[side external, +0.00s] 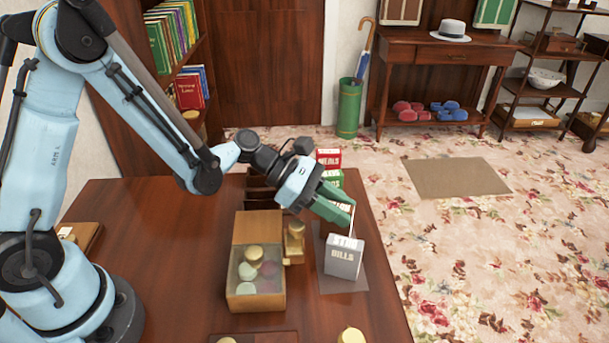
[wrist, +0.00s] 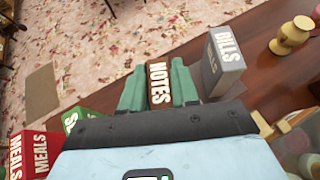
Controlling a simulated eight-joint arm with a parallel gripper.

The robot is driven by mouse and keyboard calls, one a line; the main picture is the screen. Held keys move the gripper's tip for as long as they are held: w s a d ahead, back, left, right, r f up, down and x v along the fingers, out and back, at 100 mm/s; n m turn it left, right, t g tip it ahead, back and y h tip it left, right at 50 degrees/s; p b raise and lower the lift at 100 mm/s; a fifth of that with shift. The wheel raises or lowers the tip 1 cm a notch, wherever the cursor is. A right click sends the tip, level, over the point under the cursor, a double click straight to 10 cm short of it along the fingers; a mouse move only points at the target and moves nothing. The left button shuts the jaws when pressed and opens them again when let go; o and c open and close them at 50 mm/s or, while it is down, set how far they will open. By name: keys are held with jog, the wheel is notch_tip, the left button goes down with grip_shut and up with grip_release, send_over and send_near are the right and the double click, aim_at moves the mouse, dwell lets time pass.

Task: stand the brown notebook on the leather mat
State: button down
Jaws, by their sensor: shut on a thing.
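My gripper (side external: 338,205) has green fingers and reaches over the far part of the leather mat (side external: 343,284), a grey-brown sheet on the desk. In the wrist view my gripper (wrist: 158,88) is shut on the brown notebook (wrist: 158,84), whose spine reads NOTES. The notebook lies between the two fingers. In the side view the notebook is mostly hidden by the fingers, and I cannot tell whether its lower edge touches the mat. A grey book (side external: 344,258) marked BILLS stands upright on the mat, nearer the camera; it also shows in the wrist view (wrist: 222,65), right of the fingers.
A red book (side external: 328,158) marked MEALS and a green book (side external: 333,179) stand behind my gripper. An open wooden box (side external: 256,292) with round items stands left of the mat, with gold-coloured pieces (side external: 294,243) beside it. The desk's right edge is close to the mat.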

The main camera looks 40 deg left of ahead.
jog(key=shift+f, duration=0.1)
jog(key=c, duration=0.8)
grip_release()
jog(key=shift+c, duration=0.2)
